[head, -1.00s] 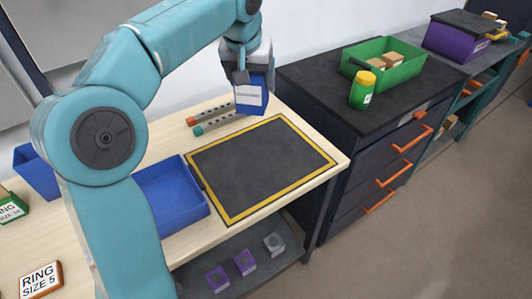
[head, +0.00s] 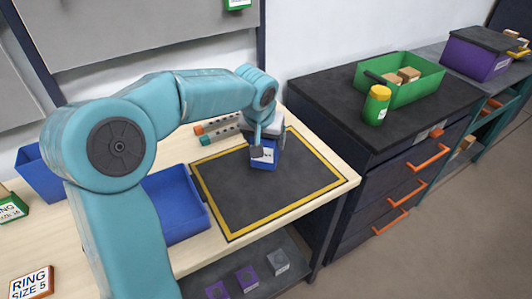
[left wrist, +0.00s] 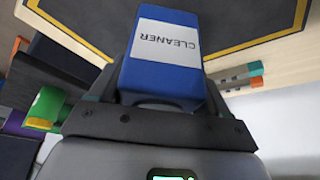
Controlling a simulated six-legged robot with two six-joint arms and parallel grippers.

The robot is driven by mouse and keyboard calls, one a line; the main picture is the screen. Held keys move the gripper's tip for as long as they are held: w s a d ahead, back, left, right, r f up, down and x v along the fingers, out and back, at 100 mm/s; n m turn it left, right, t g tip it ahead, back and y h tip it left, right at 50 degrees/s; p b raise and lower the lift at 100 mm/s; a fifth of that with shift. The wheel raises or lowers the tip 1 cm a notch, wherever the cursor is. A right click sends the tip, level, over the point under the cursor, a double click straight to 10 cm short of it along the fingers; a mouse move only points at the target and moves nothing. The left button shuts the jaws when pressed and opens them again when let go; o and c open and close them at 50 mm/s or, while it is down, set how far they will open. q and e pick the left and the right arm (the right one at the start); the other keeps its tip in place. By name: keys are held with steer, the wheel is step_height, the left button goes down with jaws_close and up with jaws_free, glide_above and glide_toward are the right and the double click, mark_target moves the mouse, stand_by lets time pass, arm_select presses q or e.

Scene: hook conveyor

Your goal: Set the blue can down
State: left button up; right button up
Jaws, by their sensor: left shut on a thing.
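The blue can (head: 264,163) has a white label that reads CLEANER in the left wrist view (left wrist: 192,75). My left gripper (head: 266,142) is shut on it from above, and the can looks close to upright. It is over the back part of the black mat with a yellow border (head: 235,190). I cannot tell whether the can's bottom touches the mat. The mat's border also shows in the left wrist view (left wrist: 235,43). My right gripper is not in view.
A blue tray (head: 178,206) is left of the mat. Cylinders with orange and teal ends (head: 203,139) lie behind it. A dark cabinet (head: 335,105) stands to the right with a green bin (head: 418,88) and a yellow-capped green bottle (head: 376,106). The mat's front is clear.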

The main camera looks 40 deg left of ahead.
mark_target(266, 152)
arm_select(q)
step_height(266, 152, down, 5)
steer(key=shift+w+r, duration=0.1)
steer(key=shift+r, duration=0.1)
steer(key=shift+d+r, duration=0.1)
steer(key=shift+b, duration=0.3)
steer(key=shift+f, duration=0.3)
steer(key=o, duration=1.4)
steer(key=shift+c, duration=0.2)
steer(key=shift+r, duration=0.5)
steer(key=v, duration=1.1)
steer(key=shift+s+r+p, duration=0.2)
steer(key=shift+s+p, duration=0.1)
steer(key=shift+p, duration=0.1)
steer(key=shift+w, duration=0.1)
